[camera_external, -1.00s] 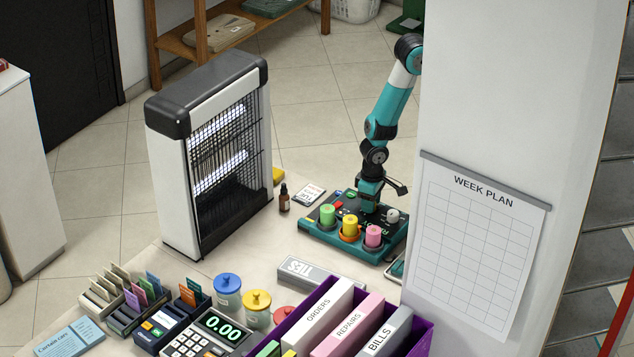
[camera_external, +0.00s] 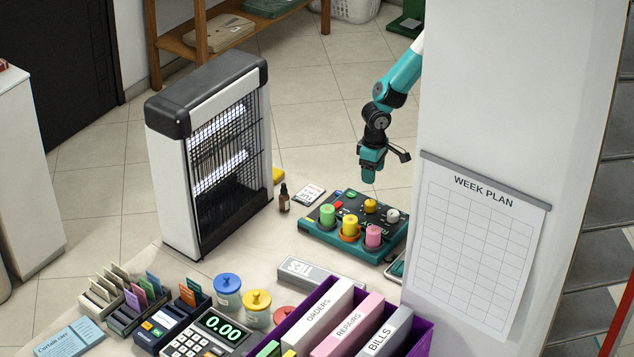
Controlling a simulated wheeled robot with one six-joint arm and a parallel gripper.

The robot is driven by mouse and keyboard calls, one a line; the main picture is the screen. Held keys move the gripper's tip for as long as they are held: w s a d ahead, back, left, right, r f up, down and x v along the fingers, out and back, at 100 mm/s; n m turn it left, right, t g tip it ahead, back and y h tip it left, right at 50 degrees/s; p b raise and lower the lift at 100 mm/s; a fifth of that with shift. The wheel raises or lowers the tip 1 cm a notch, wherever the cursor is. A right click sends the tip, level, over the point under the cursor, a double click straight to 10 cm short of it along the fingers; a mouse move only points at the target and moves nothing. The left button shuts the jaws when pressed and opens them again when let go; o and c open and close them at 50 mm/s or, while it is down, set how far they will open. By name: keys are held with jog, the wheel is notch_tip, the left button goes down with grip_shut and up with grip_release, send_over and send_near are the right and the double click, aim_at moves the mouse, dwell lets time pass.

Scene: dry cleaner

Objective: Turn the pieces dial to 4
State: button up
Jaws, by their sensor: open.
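A teal and dark control box (camera_external: 316,233) sits on the counter at centre right. It carries a small yellow knob (camera_external: 370,205) at the back and a white knob (camera_external: 392,215) at the right. Thread-spool-like pieces in green (camera_external: 327,214), yellow (camera_external: 350,225) and pink (camera_external: 373,236) stand along its front. Which knob is the pieces dial, and its setting, are too small to read. My gripper (camera_external: 368,178) is open and empty, pointing down above the yellow knob, clear of it.

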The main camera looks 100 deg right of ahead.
notch_tip(320, 180, up, 6)
jog(key=shift+d+r, duration=0.1)
dwell(0.4)
jog(key=s+a+r+n+y, duration=0.1)
jog(key=s+a+r+n, duration=0.1)
jog(key=s, duration=0.5)
jog(key=s+a+r+n+y, duration=0.1)
jog(key=s+a+r+n, duration=0.2)
jog(key=s+n, duration=0.4)
jog(key=s+a+r+n+y, duration=0.1)
jog(key=s+a+r+n, duration=0.2)
jog(key=s, duration=0.4)
jog(key=shift+a+r+n+y, duration=0.2)
jog(key=shift+r+n+y, duration=0.25)
jog(key=shift+n, duration=0.55)
dwell(0.6)
